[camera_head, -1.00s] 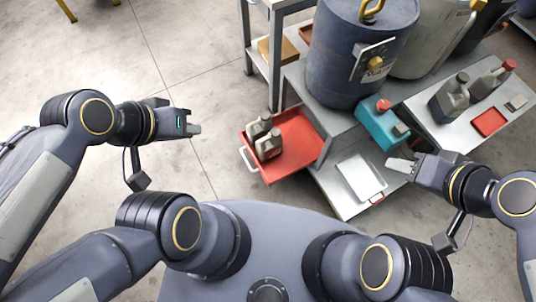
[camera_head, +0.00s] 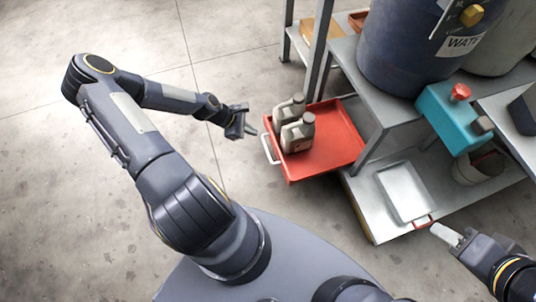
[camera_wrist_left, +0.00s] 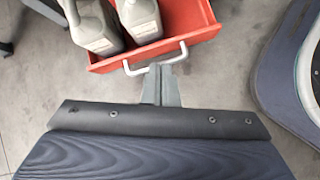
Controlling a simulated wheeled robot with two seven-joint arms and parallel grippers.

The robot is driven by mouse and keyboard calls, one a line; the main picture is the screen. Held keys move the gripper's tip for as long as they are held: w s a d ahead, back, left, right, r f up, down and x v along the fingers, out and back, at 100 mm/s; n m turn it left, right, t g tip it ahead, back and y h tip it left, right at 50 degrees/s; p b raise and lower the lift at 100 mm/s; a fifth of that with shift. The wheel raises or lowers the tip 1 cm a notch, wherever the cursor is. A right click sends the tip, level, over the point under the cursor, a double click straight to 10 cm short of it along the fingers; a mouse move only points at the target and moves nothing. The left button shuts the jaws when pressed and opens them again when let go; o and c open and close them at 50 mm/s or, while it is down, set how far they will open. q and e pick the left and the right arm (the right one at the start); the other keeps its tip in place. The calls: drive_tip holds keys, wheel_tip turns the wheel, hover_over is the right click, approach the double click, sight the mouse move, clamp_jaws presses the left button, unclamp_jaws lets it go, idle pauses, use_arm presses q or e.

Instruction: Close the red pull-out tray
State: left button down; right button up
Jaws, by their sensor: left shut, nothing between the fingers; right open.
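The red pull-out tray (camera_head: 325,158) sticks out to the left from the grey metal shelf unit, with a pale bar handle (camera_head: 268,149) on its left end. Two grey jugs (camera_head: 297,134) stand in it near the handle. My left gripper (camera_head: 252,130) is shut and empty, just left of the handle. In the left wrist view its fingertips (camera_wrist_left: 160,70) are close to the handle (camera_wrist_left: 155,60); I cannot tell whether they touch. My right gripper (camera_head: 440,232) is open at the lower right, near a white tray; its far parts are cut off by the frame.
The white tray (camera_head: 405,192) with a red handle lies on the lower shelf. A blue drum (camera_head: 405,50) and a teal box (camera_head: 455,115) stand on the upper shelf (camera_head: 375,95). The floor (camera_head: 80,210) left of the red tray is clear.

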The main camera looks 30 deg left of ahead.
sight(275, 146)
use_arm(q)
drive_tip(key=w+d+f+n+b, duration=0.1)
drive_tip(key=w+f+b, duration=0.1)
drive_tip(key=f, duration=0.3)
drive_tip(key=w+d+f+n+t+b, duration=0.1)
drive_tip(key=f+n+b, duration=0.1)
drive_tip(key=f, duration=0.3)
drive_tip(key=w+d+f+n+t+b, duration=0.1)
drive_tip(key=w+f+b, duration=0.1)
drive_tip(key=f, duration=0.4)
drive_tip(key=shift+w+d+n, duration=0.2)
drive_tip(key=shift+w+n, duration=0.1)
drive_tip(key=shift+n, duration=0.1)
use_arm(e)
wheel_tip(275, 146, down, 7)
drive_tip(key=shift+f, duration=0.2)
use_arm(q)
drive_tip(key=shift+w+d, duration=0.1)
